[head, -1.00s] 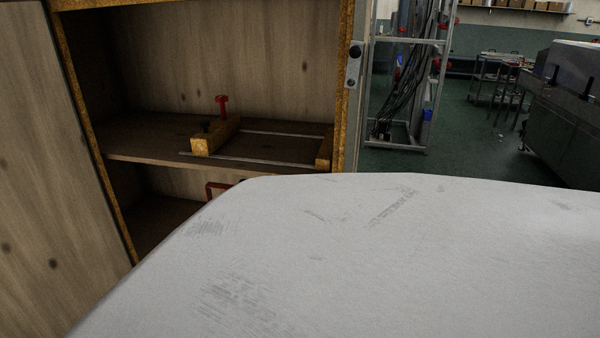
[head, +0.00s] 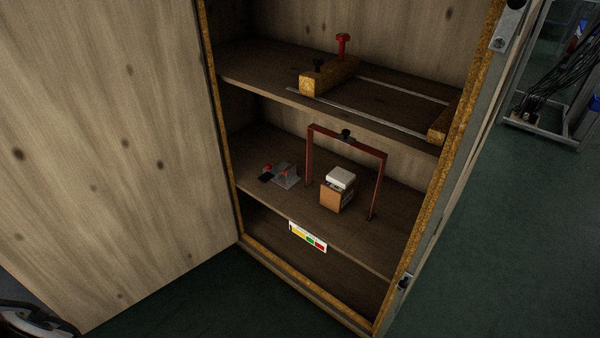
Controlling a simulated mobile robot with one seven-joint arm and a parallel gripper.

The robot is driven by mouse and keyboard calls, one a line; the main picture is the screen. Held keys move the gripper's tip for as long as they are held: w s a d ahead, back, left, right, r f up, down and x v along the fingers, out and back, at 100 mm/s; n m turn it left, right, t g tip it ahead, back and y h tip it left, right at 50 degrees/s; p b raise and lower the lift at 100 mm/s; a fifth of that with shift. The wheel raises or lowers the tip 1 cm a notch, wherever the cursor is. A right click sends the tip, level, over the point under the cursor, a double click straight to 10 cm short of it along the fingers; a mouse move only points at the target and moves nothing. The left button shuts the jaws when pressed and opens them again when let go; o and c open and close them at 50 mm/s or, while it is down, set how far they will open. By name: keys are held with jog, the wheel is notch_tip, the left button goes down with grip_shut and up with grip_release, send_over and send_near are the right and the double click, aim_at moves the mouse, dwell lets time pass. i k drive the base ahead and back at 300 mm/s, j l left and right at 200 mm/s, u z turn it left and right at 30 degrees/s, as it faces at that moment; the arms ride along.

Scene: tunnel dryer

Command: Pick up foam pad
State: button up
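A small white pad-like block (head: 341,177), which may be the foam pad, lies on top of a brown box (head: 336,197). The box stands on the middle shelf (head: 262,147) of an open wooden cabinet. A red frame (head: 347,146) with a dark knob on its crossbar arches around and over the box, its legs on the shelf. The pad looks flat and uncovered from above. My gripper is not in view.
The cabinet door (head: 110,130) stands open at the left. A wooden clamp (head: 328,76) with a red knob lies on the upper shelf. A small metal plate fixture (head: 286,177) sits left of the box. Green floor (head: 500,250) is clear at the right.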

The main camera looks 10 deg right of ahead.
aim_at(339, 176)
jog(key=z, duration=0.55)
jog(key=i+z, duration=0.15)
jog(key=i, duration=0.45)
jog(key=i+j+z, duration=0.2)
jog(key=i, duration=0.4)
